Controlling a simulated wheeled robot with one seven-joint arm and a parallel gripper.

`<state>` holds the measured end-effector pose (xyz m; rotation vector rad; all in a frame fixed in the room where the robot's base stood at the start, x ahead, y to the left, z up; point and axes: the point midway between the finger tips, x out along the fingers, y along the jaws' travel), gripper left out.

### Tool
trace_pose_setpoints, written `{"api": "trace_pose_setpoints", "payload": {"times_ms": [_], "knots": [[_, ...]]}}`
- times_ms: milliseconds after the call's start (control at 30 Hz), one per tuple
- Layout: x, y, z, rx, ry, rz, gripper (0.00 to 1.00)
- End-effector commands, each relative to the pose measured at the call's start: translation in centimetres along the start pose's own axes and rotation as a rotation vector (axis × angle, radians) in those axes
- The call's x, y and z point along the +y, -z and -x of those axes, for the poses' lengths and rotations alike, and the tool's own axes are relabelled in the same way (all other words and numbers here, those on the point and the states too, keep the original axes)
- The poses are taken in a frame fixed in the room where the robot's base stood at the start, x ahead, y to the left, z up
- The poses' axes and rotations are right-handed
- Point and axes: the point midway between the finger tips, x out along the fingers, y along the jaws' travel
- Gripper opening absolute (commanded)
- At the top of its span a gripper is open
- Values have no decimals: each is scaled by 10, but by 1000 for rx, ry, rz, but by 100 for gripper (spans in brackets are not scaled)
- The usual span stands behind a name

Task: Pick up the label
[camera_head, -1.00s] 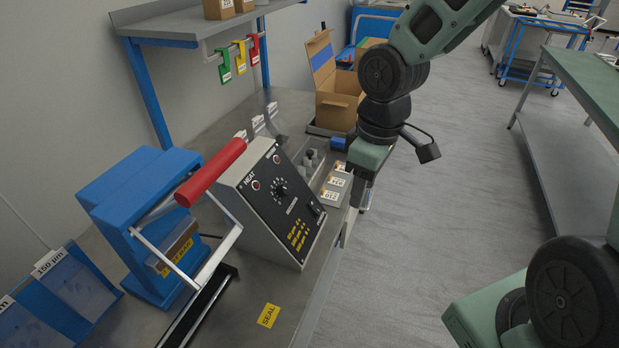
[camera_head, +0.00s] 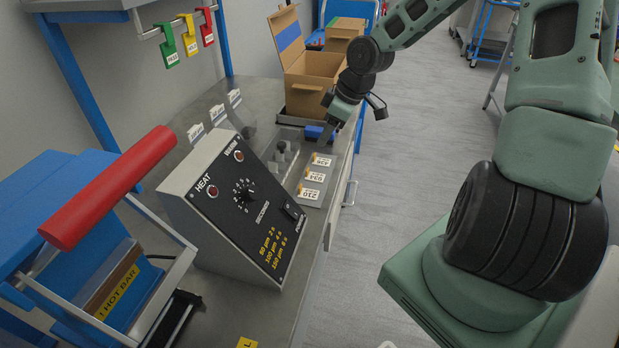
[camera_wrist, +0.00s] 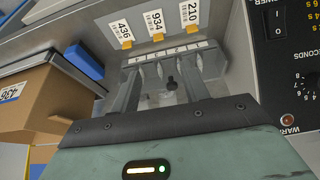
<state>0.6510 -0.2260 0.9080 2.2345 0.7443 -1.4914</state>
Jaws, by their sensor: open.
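Three white labels with orange tabs lie in a row on a grey plate on the bench: label 436 (camera_wrist: 122,31), label 934 (camera_wrist: 155,22) and label 210 (camera_wrist: 189,13). In the head view they run from label 436 (camera_head: 321,161) through label 934 (camera_head: 315,177) to label 210 (camera_head: 309,194). My gripper (camera_head: 326,134) is over the bench, beyond the labels and near the cardboard box. In the wrist view my gripper (camera_wrist: 161,78) is open and empty, its fingers pointing toward the labels, over a small tray (camera_wrist: 215,62) with a numbered strip.
A blue block (camera_wrist: 84,62) lies beside the tray. An open cardboard box (camera_head: 309,83) stands behind. The control box (camera_head: 237,206) with dials and the blue sealer with a red handle (camera_head: 108,190) stand nearer. Coloured hooks (camera_head: 188,35) hang from the shelf.

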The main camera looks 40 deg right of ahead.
Motion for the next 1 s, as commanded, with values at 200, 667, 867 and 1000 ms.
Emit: {"api": "trace_pose_setpoints", "payload": {"times_ms": [200, 667, 867, 1000], "knots": [[-2, -1, -51, -1, 4, 1, 45], [0, -4, -99, -1, 3, -1, 45], [1, -7, -128, -1, 1, 1, 45], [2, -7, -136, -1, 0, -1, 45]]}}
